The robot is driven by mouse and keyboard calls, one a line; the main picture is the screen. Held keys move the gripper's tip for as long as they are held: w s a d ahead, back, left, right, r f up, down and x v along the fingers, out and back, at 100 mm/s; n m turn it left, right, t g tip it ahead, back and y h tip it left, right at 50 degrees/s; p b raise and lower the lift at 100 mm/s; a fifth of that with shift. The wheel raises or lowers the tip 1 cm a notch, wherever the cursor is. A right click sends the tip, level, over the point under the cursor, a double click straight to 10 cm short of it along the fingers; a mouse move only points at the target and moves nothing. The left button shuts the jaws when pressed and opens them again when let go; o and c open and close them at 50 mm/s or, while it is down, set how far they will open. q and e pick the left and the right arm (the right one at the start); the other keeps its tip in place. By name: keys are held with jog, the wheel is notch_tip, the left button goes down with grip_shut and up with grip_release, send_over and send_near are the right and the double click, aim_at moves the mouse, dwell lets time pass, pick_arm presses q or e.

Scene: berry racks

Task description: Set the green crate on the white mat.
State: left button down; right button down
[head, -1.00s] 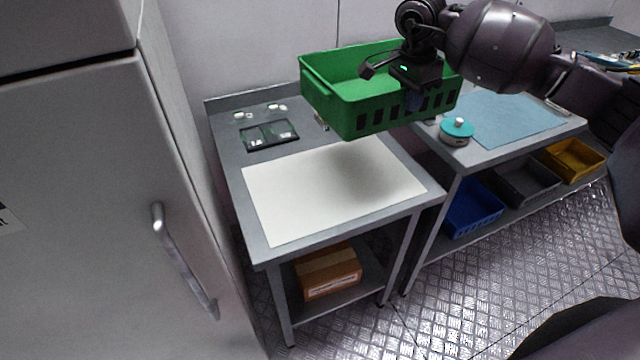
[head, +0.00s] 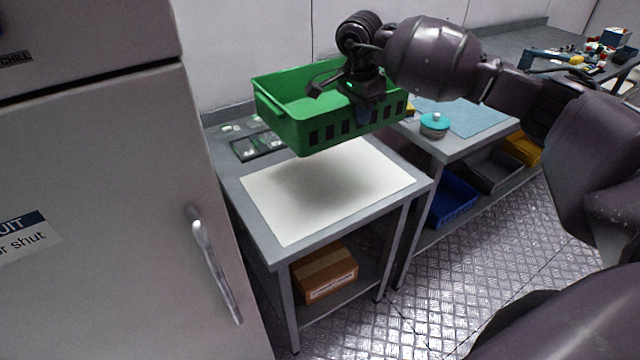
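The green crate (head: 290,133) hangs in the air above the table in the head view. My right gripper (head: 362,108) is shut on the crate's near long wall, with its wrist above the rim; the fingertips are partly hidden. The white mat (head: 325,200) lies flat on the grey table below and in front of the crate. A soft shadow falls on the mat, and there is a gap between crate and mat. The crate looks about level and hides the mat's back edge in part. My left gripper is not in view.
A dark-framed glass tray (head: 257,147) lies on the table behind the mat at left. A teal-lidded pot (head: 434,124) and a blue mat (head: 468,115) are on the right table. A tall grey cabinet (head: 110,220) stands close at left. The white mat is bare.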

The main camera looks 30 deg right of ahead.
jog(key=shift+a+f, duration=0.15)
jog(key=shift+a, duration=0.05)
send_over(351, 203)
notch_tip(351, 203, down, 20)
jog(key=shift+w+r+b, duration=0.15)
jog(key=shift+r+b, duration=0.05)
jog(key=shift+b, duration=0.2)
jog(key=shift+f, duration=0.1)
jog(key=shift+f, duration=0.1)
jog(key=c, duration=1.3)
grip_release()
